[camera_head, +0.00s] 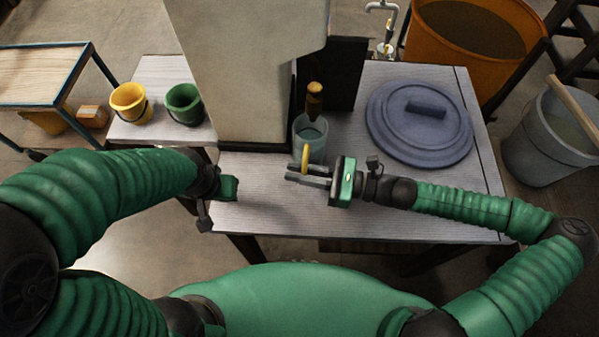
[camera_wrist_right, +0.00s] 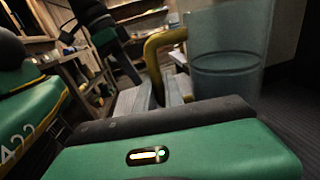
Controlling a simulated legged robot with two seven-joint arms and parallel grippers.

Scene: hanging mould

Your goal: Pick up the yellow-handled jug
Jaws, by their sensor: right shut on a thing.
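The jug (camera_head: 316,146) is clear, with a yellow handle (camera_head: 305,158) facing my body. It stands on the table in front of the pale machine column, with a brown-topped tap or nozzle just above it. My right gripper (camera_head: 297,174) is shut on the yellow handle. In the right wrist view the handle (camera_wrist_right: 152,62) runs down between the fingers (camera_wrist_right: 166,95), and the clear jug (camera_wrist_right: 226,50) shows a liquid line. My left gripper (camera_head: 226,188) is at the table's left front edge, apart from the jug; its fingers are not clearly seen.
A large blue-grey round lid (camera_head: 400,128) lies to the right on the table (camera_head: 290,212). Yellow (camera_head: 130,103) and green (camera_head: 184,104) buckets stand at left. A grey bin (camera_head: 545,150) and an orange tub (camera_head: 425,55) are at right.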

